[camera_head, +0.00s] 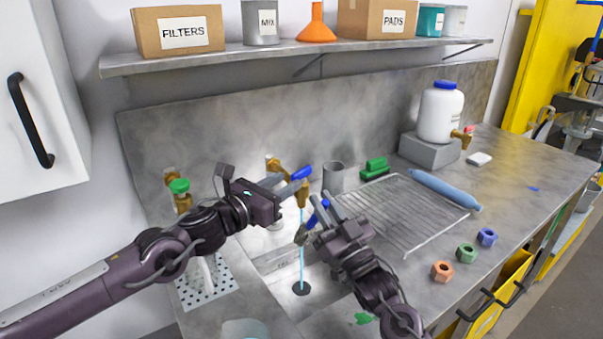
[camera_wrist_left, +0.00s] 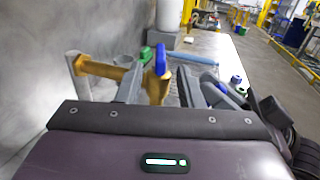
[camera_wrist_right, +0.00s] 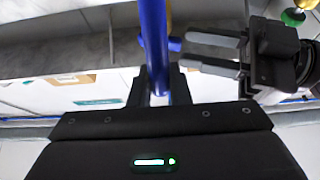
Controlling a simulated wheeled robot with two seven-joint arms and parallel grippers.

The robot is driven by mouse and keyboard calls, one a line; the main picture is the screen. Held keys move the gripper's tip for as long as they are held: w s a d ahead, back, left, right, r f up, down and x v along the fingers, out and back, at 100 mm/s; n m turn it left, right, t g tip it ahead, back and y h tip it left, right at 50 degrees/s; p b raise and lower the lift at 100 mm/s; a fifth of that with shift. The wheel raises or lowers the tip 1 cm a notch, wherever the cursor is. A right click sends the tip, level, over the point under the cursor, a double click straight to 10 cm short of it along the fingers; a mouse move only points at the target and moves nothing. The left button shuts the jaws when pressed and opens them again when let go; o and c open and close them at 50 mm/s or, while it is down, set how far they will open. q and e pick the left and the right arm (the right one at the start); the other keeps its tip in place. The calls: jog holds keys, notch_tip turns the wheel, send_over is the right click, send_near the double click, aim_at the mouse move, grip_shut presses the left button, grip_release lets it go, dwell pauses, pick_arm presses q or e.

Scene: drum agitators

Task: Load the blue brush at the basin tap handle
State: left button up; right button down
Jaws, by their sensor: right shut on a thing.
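The basin tap (camera_head: 303,197) is brass with a blue lever handle (camera_head: 302,173). A light-blue stream runs from it to the dark drain in the basin (camera_head: 301,289). My left gripper (camera_head: 291,187) is at the tap; in the left wrist view its open fingers (camera_wrist_left: 160,88) stand either side of the brass tap and blue handle (camera_wrist_left: 160,58). My right gripper (camera_head: 325,214) is just below and right of the tap, shut on the blue brush (camera_head: 317,211). The brush's blue shaft (camera_wrist_right: 154,45) rises between its fingers in the right wrist view. A greyish end beside the stream may be its head.
A wire rack (camera_head: 405,213) lies right of the basin, with a blue roller-like object (camera_head: 445,190) on its far edge. Several coloured nuts (camera_head: 466,253) sit near the front edge. A green-knobbed valve (camera_head: 180,187) stands left. A grey cylinder (camera_head: 333,177) and green brush (camera_head: 375,168) stand behind.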

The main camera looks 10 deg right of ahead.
aim_at(311, 168)
pick_arm(q)
jog(key=x, duration=0.6)
jog(key=shift+w+d, duration=0.15)
jog(key=shift+d, duration=0.05)
grip_shut()
